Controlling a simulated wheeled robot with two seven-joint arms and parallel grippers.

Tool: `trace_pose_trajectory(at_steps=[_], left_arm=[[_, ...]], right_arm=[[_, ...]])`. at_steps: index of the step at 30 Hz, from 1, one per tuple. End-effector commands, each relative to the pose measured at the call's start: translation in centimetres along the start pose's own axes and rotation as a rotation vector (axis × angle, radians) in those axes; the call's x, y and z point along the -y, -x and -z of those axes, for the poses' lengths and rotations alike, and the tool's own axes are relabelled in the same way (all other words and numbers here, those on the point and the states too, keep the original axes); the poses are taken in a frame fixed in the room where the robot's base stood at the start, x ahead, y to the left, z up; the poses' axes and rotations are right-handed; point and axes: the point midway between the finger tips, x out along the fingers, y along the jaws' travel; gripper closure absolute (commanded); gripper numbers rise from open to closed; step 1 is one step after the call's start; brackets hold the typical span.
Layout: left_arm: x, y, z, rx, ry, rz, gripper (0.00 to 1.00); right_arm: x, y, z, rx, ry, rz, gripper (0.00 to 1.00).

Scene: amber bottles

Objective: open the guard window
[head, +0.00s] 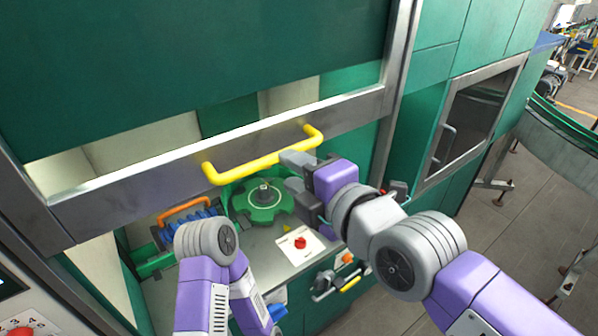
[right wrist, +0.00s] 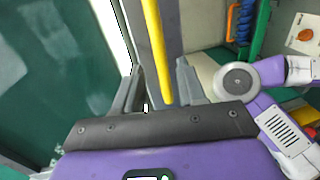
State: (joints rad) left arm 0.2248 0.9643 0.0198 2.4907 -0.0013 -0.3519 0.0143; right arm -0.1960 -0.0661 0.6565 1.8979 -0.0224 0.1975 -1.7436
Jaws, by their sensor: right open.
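The guard window (head: 190,160) is a wide panel with a grey metal lower frame, in the middle of the head view. A yellow bar handle (head: 240,171) is fixed along that frame. My right gripper (head: 293,172) is open at the right half of the handle. In the right wrist view, the handle (right wrist: 154,40) runs down into the gap between the two open fingers of this gripper (right wrist: 158,88). I cannot tell whether a finger touches the bar. My left arm shows at the lower middle of the head view, but its gripper is out of view.
Below the window lies a metal worktop (head: 215,275) with a green round fixture (head: 263,212), an orange-handled blue item (head: 185,212) and a red knob on a white plate (head: 300,243). A cabinet with a dark glass door (head: 470,120) stands at the right. Floor shows further right.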

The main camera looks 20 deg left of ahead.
Motion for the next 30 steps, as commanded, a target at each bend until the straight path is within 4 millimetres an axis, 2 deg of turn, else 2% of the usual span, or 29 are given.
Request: trace_pose_trajectory(at_steps=[8, 22, 23, 26, 29, 30], left_arm=[[0.0, 0.0, 0.0, 0.000, 0.000, 0.000, 0.57], [0.1, -0.1, 0.0, 0.000, 0.000, 0.000, 0.57], [0.1, -0.3, 0.0, 0.000, 0.000, 0.000, 0.57], [0.4, -1.0, 0.0, 0.000, 0.000, 0.000, 0.57], [0.8, -2.2, 0.1, 0.000, 0.000, 0.000, 0.57], [1.0, -2.8, 0.1, 0.000, 0.000, 0.000, 0.57]], right_arm=[[0.0, 0.6, 0.0, -0.001, 0.000, -0.002, 0.60], [0.4, 0.4, -0.3, 0.001, -0.014, 0.003, 0.60], [0.8, 0.1, -0.6, 0.004, -0.028, 0.009, 0.60], [3.9, -1.4, -2.4, 0.021, -0.125, 0.045, 0.60], [9.4, -3.6, -5.4, 0.057, -0.300, 0.106, 0.60], [12.1, -4.5, -6.7, 0.077, -0.384, 0.135, 0.60]])
